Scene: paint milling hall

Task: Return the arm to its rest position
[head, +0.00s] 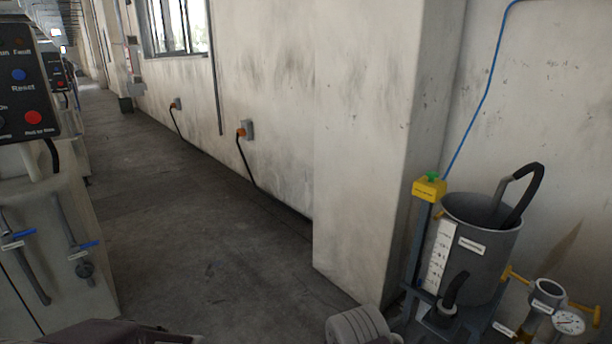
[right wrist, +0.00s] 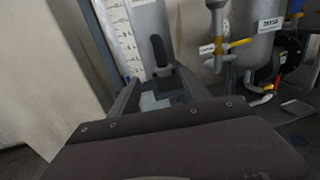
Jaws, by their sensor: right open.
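My right gripper shows in the right wrist view (right wrist: 158,88), its dark body filling the bottom of the picture. Its two fingers stand apart and I see nothing held between them. Beyond them is a grey vessel (right wrist: 148,18) with a white scale strip beside it. In the head view a grey ribbed part (head: 358,326), probably of my right arm, comes up at the bottom edge, left of the vessel stand. The rest of that arm is cut off. A dark shape (head: 120,332) at the lower left may be mine. I do not see my left gripper.
A grey open pot (head: 487,255) on a blue stand with a yellow box (head: 430,188), pipe fittings and a gauge (head: 568,322) stands at the right. A wall pillar (head: 365,150) is beside it. A control cabinet (head: 30,90) is at left. The floor (head: 205,240) between is clear.

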